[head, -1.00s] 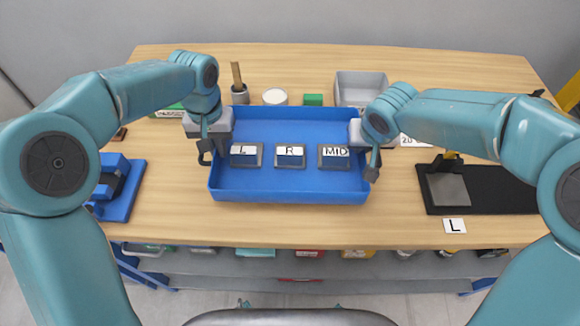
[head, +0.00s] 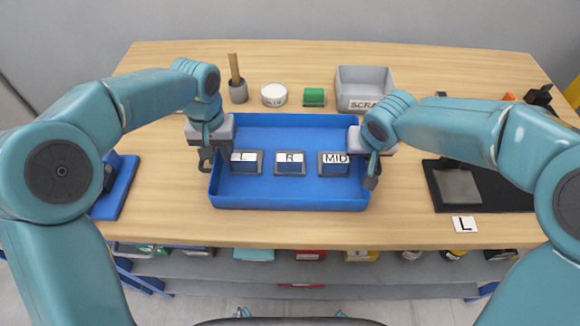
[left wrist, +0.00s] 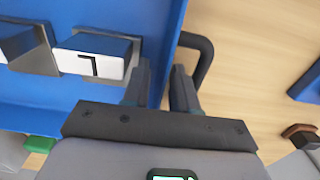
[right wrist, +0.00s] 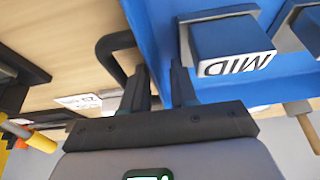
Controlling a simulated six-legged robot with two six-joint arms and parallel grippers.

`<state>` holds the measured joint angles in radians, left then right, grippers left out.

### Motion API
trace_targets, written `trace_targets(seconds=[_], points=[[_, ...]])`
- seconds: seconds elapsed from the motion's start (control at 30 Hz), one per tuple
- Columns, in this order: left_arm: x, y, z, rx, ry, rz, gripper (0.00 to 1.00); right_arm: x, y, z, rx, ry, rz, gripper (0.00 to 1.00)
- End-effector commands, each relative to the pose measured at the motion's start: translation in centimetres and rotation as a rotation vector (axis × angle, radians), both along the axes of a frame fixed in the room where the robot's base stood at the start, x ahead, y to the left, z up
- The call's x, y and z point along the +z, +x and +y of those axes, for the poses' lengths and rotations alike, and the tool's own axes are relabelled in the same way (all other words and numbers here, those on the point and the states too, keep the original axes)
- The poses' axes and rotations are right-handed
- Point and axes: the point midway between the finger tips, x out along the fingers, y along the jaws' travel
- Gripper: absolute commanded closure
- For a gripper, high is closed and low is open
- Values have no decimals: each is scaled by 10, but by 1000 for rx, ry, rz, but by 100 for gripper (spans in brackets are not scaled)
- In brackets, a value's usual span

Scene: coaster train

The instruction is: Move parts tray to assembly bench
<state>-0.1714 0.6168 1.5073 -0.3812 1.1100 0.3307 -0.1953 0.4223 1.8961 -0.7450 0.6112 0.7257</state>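The blue parts tray (head: 290,203) is on or just over the wooden bench in front of me; I cannot tell whether it touches. It holds three blue blocks in grey frames, labelled L (head: 246,164), R (head: 290,164) and MID (head: 334,165). My left gripper (head: 207,158) is at the tray's left side, its fingers at the black handle (left wrist: 205,55), which is partly hidden. My right gripper (head: 372,172) is at the right side, its fingers at the other black handle (right wrist: 108,50).
A blue fixture (head: 118,190) is left.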

Motion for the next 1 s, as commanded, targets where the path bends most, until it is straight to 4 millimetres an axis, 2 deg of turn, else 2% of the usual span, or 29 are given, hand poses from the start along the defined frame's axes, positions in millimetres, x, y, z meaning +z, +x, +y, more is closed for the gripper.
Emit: trace_targets(seconds=[0.4,0.57,0.87,1.0], points=[[5,1,4,3,7,-3,66,5,0,-4,-4,-7,-1,66],[18,1,4,4,8,-4,66,18,1,-4,-4,-7,-2,66],[57,1,4,3,7,-3,66,57,1,-4,-4,-6,-2,66],[49,0,3,2,6,-2,66,49,-1,-3,-2,-6,0,66]])
